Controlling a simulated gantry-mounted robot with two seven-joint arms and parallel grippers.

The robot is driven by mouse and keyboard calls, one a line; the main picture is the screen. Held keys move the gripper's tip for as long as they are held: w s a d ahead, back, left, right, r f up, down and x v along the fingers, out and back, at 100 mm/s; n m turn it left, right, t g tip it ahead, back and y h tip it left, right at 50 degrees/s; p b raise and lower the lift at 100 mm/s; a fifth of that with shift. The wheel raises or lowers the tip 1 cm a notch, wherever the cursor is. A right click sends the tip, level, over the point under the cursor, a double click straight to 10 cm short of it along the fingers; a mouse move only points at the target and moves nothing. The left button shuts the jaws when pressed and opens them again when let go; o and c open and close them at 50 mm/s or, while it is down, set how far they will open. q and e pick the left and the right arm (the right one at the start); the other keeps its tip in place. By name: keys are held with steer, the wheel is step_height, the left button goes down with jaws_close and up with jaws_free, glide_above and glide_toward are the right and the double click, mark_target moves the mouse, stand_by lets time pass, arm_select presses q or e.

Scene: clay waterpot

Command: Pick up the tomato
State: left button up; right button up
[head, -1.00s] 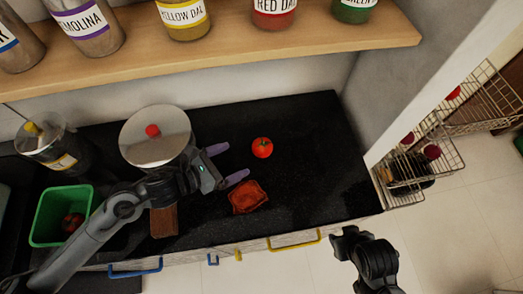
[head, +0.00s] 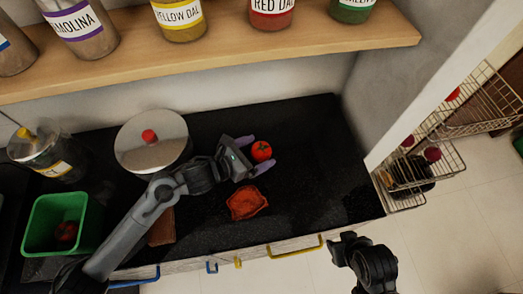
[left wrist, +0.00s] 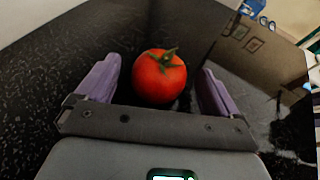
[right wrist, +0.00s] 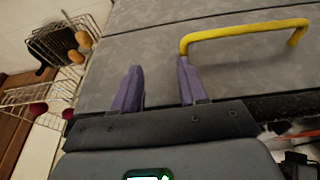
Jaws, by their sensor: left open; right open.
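A red tomato (head: 262,151) with a green stem sits on the black counter. My left gripper (head: 258,155) is open around it, with one purple finger on the far side and one on the near side. In the left wrist view the tomato (left wrist: 159,76) shows between the two fingers, with a gap to each; the jaws are not closed on it. My right gripper (right wrist: 157,88) is open and empty in front of the drawer fronts. In the head view only part of the right arm shows, at the lower right, over the floor.
A crumpled orange-red piece (head: 246,203) lies on the counter (head: 315,185) near the left gripper. A lidded pot (head: 152,142) stands behind the left arm. A green bin (head: 40,220) holds a red item. A shelf (head: 225,52) with jars overhangs the counter. A wire rack (head: 437,160) stands right.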

mark_target(257, 150)
arm_select(q)
steer(key=shift+w+d+f, duration=0.1)
steer(key=shift+d, duration=0.05)
steer(key=shift+c, duration=0.2)
steer(key=c, duration=1.1)
step_height(257, 150, up, 9)
steer(key=p, duration=0.5)
steer(key=shift+f, duration=0.1)
steer(key=shift+c, duration=0.2)
steer(key=shift+r+p, duration=0.45)
steer(key=shift+r, duration=0.2)
